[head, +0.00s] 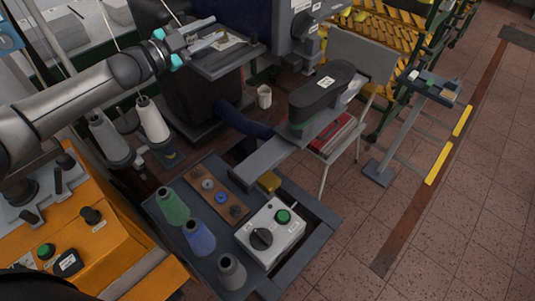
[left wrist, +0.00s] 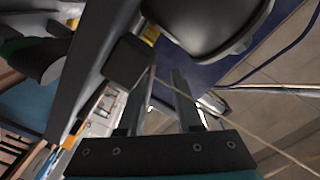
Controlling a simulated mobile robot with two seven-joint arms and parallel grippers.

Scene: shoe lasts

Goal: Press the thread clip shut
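My left gripper (head: 217,29) is at the upper left of the head view, just above a grey platform (head: 230,60). Its two fingers are apart with nothing clearly held. They also show apart in the left wrist view (left wrist: 165,76). A thin pale thread (left wrist: 268,146) crosses close to the fingers there; whether it touches them I cannot tell. A dark block (left wrist: 127,61) is beyond the left finger. I cannot make out the thread clip for certain. My right gripper is not in view.
Thread cones, one green (head: 172,206) and one blue (head: 199,238), stand near a white control box (head: 271,232). A white cup (head: 264,96) is right of the gripper. White cones (head: 152,120) stand below my left arm.

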